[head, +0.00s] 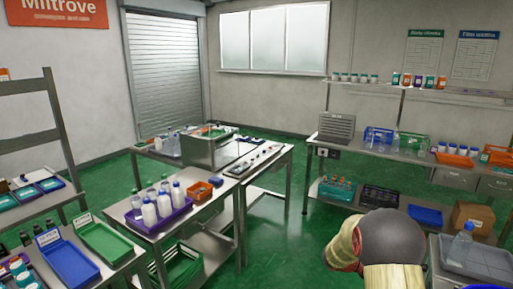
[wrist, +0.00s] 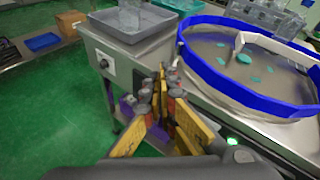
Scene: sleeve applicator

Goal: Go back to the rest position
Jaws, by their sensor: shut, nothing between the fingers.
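My gripper (wrist: 163,92) shows in the wrist view with its yellow and grey fingers together and nothing between them. It hangs in front of a steel cabinet (wrist: 117,65) and left of a round feeder bowl with a blue rim (wrist: 197,66). In the head view only a rounded dark and cream part of my arm shows at the lower right; the fingers are out of that view.
A grey tray with a clear bottle (head: 461,246) stands close to my arm at the lower right. A steel table with white bottles in a purple tray (head: 158,222) is left of centre. Shelves (head: 410,150) line the right wall. Green floor (head: 310,245) is clear in the middle.

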